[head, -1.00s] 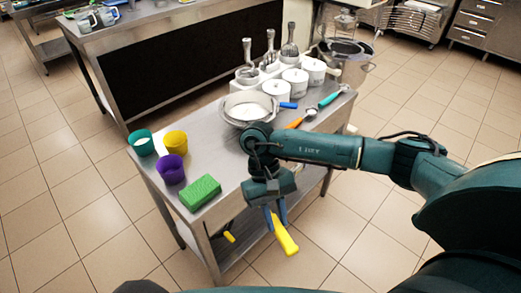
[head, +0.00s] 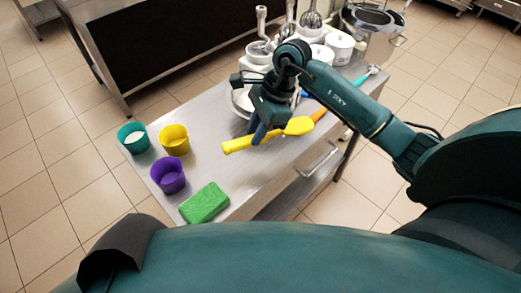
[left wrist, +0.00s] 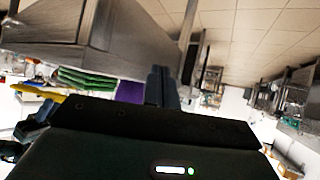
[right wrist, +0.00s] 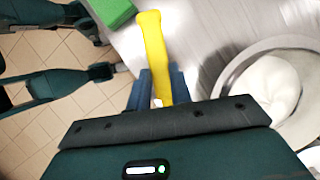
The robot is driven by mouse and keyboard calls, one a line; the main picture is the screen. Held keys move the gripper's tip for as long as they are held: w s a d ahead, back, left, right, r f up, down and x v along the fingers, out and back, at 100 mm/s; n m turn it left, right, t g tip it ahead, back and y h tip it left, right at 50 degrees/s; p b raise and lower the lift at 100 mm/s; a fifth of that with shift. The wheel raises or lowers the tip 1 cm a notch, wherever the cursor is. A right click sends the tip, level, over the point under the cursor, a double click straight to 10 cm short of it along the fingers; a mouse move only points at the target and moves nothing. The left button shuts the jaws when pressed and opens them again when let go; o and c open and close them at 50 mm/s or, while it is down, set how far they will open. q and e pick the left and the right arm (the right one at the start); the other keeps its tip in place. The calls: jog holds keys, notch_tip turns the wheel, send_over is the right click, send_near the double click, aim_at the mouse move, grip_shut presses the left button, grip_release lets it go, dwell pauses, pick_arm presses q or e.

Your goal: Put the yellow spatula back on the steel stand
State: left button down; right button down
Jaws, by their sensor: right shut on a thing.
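The yellow spatula (head: 298,126) is held in my right gripper (head: 262,134) over the bare near part of the steel stand (head: 213,155). It lies roughly level, its broad end to the right and its narrow end to the left in the head view. In the right wrist view the spatula (right wrist: 152,35) passes between the fingers (right wrist: 160,88). Whether it touches the top cannot be told. My left gripper (left wrist: 160,85) shows in the left wrist view with its fingers together and nothing seen between them, low beside the stand.
On the stand are a green sponge (head: 205,202), a purple cup (head: 168,176), a yellow cup (head: 174,140) and a teal cup (head: 133,138). A bowl with white contents (right wrist: 272,85) is close to my right gripper. White pots and utensils stand at the back.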

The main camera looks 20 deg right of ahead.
aim_at(275, 132)
notch_tip(275, 132, down, 8)
jog(key=shift+s+f+p, duration=0.15)
jog(key=shift+f+p, duration=0.1)
jog(key=shift+p, duration=0.2)
jog(key=c, duration=1.3)
grip_release()
jog(key=shift+f, duration=0.1)
jog(key=shift+o, duration=0.2)
jog(key=shift+r, duration=0.3)
jog(key=b+v, duration=0.1)
jog(key=v, duration=1)
jog(key=shift+d+r, duration=0.2)
jog(key=shift+r, duration=0.15)
